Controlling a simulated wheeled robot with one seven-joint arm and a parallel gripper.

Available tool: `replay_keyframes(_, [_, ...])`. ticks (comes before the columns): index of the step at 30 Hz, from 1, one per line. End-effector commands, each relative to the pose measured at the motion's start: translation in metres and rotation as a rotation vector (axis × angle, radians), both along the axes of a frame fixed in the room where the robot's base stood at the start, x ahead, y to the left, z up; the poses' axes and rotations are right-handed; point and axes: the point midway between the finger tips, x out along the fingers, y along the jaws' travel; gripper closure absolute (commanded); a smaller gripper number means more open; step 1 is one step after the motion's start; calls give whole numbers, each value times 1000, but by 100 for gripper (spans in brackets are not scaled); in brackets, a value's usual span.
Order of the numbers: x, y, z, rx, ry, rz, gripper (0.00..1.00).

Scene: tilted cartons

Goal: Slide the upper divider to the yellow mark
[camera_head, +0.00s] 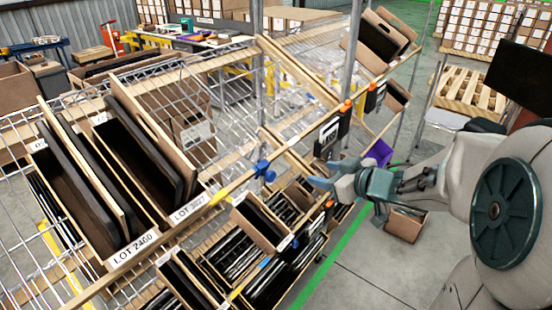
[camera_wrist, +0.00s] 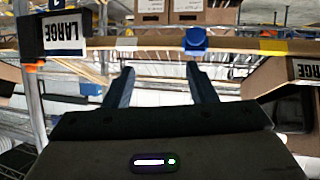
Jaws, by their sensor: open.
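The upper divider shows as a blue piece (camera_head: 264,170) on the sloping front rail of the upper shelf. In the wrist view the blue piece (camera_wrist: 195,40) sits on the rail, beyond and slightly right of the gap between my fingers. A yellow mark (camera_head: 228,187) is on the same rail, down-left of the blue piece. In the wrist view the yellow mark (camera_wrist: 272,47) is right of it. My gripper (camera_head: 332,176) is open and empty on the aisle side, apart from the rail; both fingers (camera_wrist: 162,78) point toward it.
A carton labelled LOT 3227 (camera_head: 188,212) and one labelled LOT 2400 (camera_head: 130,250) stand left along the upper shelf. A black sign (camera_head: 327,138) hangs by an upright, near my gripper. Lower-tier cartons (camera_head: 262,222) lie below the rail. The aisle floor (camera_head: 350,268) is partly clear.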

Motion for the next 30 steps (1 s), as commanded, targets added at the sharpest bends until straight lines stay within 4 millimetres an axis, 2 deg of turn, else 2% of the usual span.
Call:
replay_keyframes(6, [-20, 18, -1, 78, 60, 167, 49])
replay_keyframes(11, [-19, 28, -6, 91, 71, 193, 49])
replay_keyframes(24, [31, 91, -40, 89, 70, 192, 49])
replay_keyframes(30, [48, 112, -50, 89, 69, 190, 49])
